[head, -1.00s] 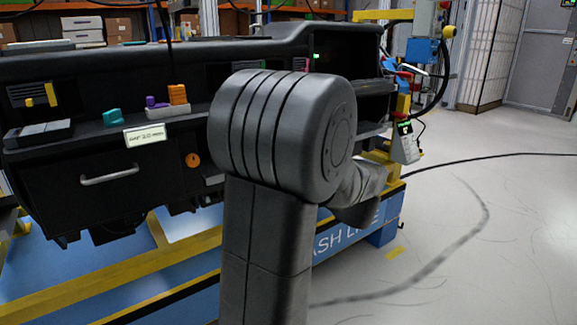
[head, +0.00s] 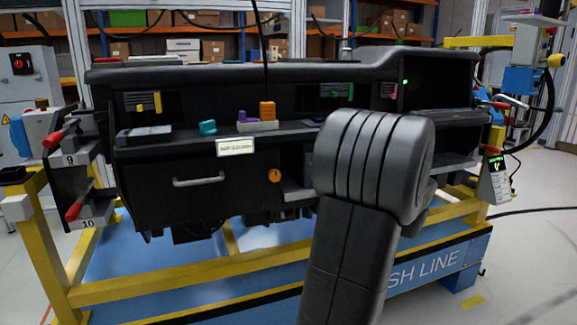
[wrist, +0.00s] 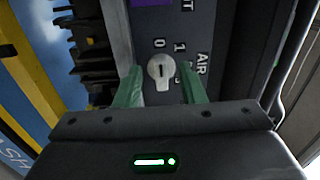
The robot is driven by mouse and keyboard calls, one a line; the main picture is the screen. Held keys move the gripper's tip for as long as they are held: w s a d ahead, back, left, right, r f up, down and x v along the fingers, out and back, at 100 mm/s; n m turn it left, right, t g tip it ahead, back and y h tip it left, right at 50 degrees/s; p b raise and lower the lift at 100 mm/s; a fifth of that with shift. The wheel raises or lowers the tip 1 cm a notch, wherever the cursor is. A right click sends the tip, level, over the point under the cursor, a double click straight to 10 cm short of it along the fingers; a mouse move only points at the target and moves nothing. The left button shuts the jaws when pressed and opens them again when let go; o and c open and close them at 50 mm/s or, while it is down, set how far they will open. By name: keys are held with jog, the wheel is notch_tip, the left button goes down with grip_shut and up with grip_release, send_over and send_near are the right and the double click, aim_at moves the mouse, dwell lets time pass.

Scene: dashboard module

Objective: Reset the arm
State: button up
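In the wrist view my gripper (wrist: 160,78) shows two green fingers spread apart, with nothing held between them. A light grey rotary knob (wrist: 161,71) on a grey panel appears between the fingertips; I cannot tell if either finger touches it. Beside the knob are the marks 0 and 1 and the word AIR. In the head view my dark grey arm stands in front of the right part of the dashboard module (head: 150,170), and my gripper is hidden behind it.
A blue and yellow stand (head: 150,290) carries the dashboard. Red-handled clamps (head: 75,210) stick out at its left end. A teal piece (head: 207,128) and an orange block (head: 267,110) lie on the ledge. A hand-held box (head: 495,180) hangs at right. Floor at right is open.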

jog(key=x, duration=0.3)
jog(key=shift+w, duration=0.15)
dwell(0.3)
